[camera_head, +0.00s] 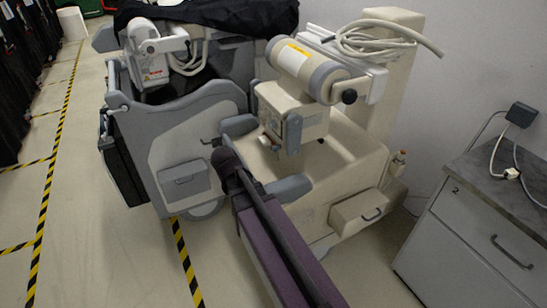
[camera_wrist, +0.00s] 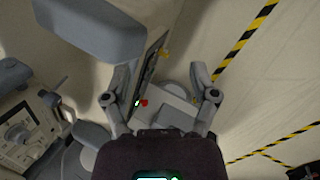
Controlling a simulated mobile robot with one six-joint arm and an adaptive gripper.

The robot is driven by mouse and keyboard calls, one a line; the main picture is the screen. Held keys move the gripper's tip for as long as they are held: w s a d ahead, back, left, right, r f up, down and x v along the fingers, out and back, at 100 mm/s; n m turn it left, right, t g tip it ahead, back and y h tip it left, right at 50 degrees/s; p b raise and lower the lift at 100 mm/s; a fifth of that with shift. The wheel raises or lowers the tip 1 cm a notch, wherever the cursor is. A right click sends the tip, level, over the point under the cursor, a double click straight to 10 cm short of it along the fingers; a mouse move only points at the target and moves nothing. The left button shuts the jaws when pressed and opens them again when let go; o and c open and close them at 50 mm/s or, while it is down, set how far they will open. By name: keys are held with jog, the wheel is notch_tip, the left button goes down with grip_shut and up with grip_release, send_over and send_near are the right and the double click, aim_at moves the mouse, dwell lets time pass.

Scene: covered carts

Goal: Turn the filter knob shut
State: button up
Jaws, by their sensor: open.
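A beige cart (camera_head: 350,165) on the right carries a cylindrical tube head (camera_head: 305,70) with a black round knob (camera_head: 349,96) at its right end. A boxy beige housing (camera_head: 290,108) with a grey bracket (camera_head: 292,134) hangs below it. I cannot tell which part is the filter knob. In the wrist view my gripper (camera_wrist: 163,97) is open, its two grey fingers apart and nothing held. A pale grey box (camera_wrist: 165,108) shows beyond and between the fingers, with a small red spot (camera_wrist: 144,103) beside it.
A second grey-white cart (camera_head: 180,140) stands at the left under a black cover (camera_head: 215,14). A drawer cabinet (camera_head: 475,235) stands at the right by the wall. A coiled cable (camera_head: 375,40) lies atop the beige cart. Open floor with striped tape (camera_head: 55,160) lies at the left.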

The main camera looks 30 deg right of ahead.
jog(key=w+d+f+n+h+b, duration=0.2)
jog(key=w+d+n+h+b, duration=0.1)
jog(key=w+n+h+b, duration=0.15)
jog(key=w+d+f+n+h+b, duration=0.2)
jog(key=w+n+h+b, duration=0.1)
jog(key=w+b, duration=0.25)
jog(key=n+h+b, duration=0.6)
jog(key=n+b, duration=0.1)
jog(key=b, duration=0.1)
send_near(274, 149)
jog(key=a+f, duration=0.1)
jog(key=a, duration=0.2)
jog(key=shift+w+f+t, duration=0.1)
jog(key=shift+w+t, duration=0.25)
jog(key=shift+t, duration=0.05)
jog(key=d, duration=1.4)
jog(key=shift+w, duration=0.2)
jog(key=shift+a, duration=0.1)
grip_shut()
